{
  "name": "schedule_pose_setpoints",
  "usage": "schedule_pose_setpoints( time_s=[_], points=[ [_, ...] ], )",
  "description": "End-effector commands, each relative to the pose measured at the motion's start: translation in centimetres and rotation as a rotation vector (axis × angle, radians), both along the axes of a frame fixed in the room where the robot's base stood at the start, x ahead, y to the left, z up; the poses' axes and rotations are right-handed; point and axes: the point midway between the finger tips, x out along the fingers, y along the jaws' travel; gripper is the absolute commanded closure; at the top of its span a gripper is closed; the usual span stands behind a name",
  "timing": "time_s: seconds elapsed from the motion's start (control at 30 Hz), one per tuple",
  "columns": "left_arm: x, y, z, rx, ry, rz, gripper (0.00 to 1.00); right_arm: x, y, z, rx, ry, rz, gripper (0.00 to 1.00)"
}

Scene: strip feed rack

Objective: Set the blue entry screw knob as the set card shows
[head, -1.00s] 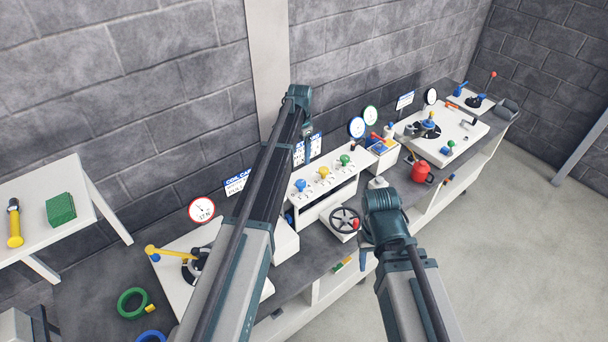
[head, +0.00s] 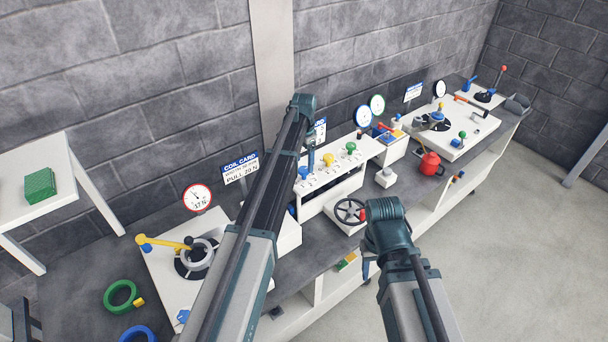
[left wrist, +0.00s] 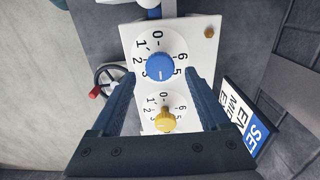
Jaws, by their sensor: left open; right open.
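The blue knob (left wrist: 160,68) sits on a white numbered dial in the left wrist view; its white line points to the bottom of the picture, between 3 and 5. In the head view the blue knob (head: 303,172) is at the left of a row of knobs. My left gripper (left wrist: 161,77) is open, its fingers on both sides of the blue knob's lower edge, with nothing gripped. The set card (left wrist: 247,122) stands to the right, cut by the finger; in the head view the set card (head: 320,130) is largely hidden by my arm.
The yellow knob (left wrist: 166,121) shows between the fingers, and the green knob (head: 350,147) is further right. A black handwheel (head: 349,211) stands in front of the row. A coil card (head: 240,168) and a round gauge (head: 197,197) stand to the left.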

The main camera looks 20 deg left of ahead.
Motion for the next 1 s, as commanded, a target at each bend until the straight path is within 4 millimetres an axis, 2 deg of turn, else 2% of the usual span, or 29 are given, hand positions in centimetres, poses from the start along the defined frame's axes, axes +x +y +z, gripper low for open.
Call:
schedule_pose_setpoints(
  time_s=[0.03,0.17,0.53,0.9,0.97,1.0],
  points=[
    [0.0,0.0,-1.4,0.000,0.000,0.000,0.21,0.0,0.0,-1.4,0.000,0.000,0.001,0.50],
    [0.0,0.0,-2.5,0.000,0.000,0.000,0.21,0.0,0.0,-2.5,-0.001,0.000,0.004,0.50],
    [0.0,0.0,-2.6,0.000,0.000,0.000,0.21,0.0,0.0,-2.7,-0.001,0.000,0.006,0.50],
    [0.0,0.0,-2.7,0.000,0.000,0.000,0.87,0.0,0.0,-2.7,-0.001,0.000,0.006,0.50],
    [0.0,0.0,-2.7,0.000,0.000,0.000,0.98,0.0,0.0,-2.7,-0.001,0.000,0.006,0.50],
    [0.0,0.0,-2.7,0.000,0.000,0.000,1.00,0.0,0.0,-2.7,-0.001,0.000,0.006,0.50]
  ],
)
